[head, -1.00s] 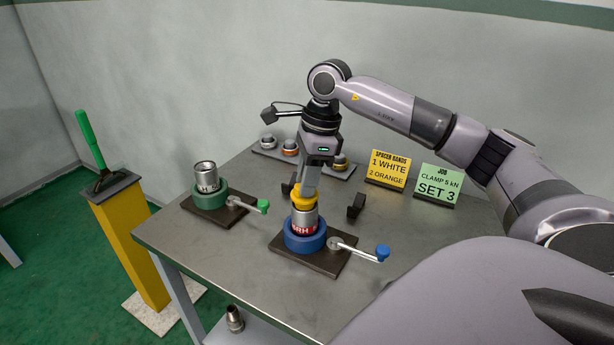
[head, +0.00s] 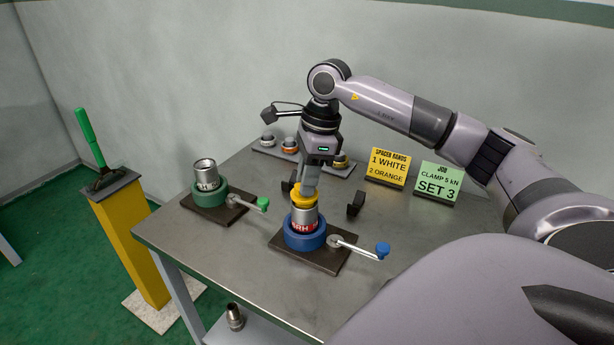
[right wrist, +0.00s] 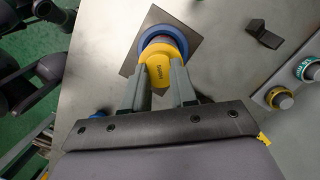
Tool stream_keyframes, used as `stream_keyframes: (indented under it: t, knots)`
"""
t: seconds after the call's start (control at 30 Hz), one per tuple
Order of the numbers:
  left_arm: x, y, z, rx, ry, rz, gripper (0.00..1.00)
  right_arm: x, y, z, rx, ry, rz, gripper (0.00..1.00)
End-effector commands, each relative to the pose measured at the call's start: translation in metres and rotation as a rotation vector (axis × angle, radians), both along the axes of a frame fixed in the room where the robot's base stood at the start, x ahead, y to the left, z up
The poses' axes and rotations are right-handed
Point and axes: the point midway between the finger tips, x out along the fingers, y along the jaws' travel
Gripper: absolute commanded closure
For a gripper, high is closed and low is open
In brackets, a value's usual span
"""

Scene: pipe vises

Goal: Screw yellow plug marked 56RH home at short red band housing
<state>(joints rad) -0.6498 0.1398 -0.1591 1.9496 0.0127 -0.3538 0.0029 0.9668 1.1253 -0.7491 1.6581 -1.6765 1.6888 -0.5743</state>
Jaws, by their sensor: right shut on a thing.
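The yellow plug (head: 302,197) sits on top of the short housing with the red band (head: 301,225), which stands upright in the blue vise (head: 305,239). My right gripper (head: 305,198) reaches down from above and is shut on the yellow plug. In the right wrist view the two fingers (right wrist: 164,84) hold the sides of the yellow plug (right wrist: 160,66), which bears small dark lettering. The red band is partly hidden by the blue vise ring and shows "RH". How deep the plug sits in the housing I cannot tell. My left gripper is not in view.
A green vise (head: 211,194) holds a silver housing (head: 205,174) to the left. A rack (head: 262,152) with several plugs stands behind. Yellow (head: 388,167) and green (head: 438,181) sign cards stand at the back right.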

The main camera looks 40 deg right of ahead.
Motion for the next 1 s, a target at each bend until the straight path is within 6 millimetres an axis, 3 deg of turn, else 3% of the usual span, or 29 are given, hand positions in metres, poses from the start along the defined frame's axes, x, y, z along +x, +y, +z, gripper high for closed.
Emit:
stream_keyframes:
  t: [0.57,0.6,0.67,1.0]
  knots:
    - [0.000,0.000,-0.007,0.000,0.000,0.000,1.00,0.000,0.000,-0.011,0.000,0.000,0.000,1.00]
    - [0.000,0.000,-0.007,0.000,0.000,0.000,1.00,0.000,0.000,-0.010,0.000,0.000,0.000,0.60]
    - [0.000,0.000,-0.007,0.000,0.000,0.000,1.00,0.000,0.000,-0.010,0.000,0.000,0.000,0.44]
    - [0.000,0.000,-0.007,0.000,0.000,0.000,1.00,0.000,-0.001,-0.006,0.000,-0.001,0.000,0.44]
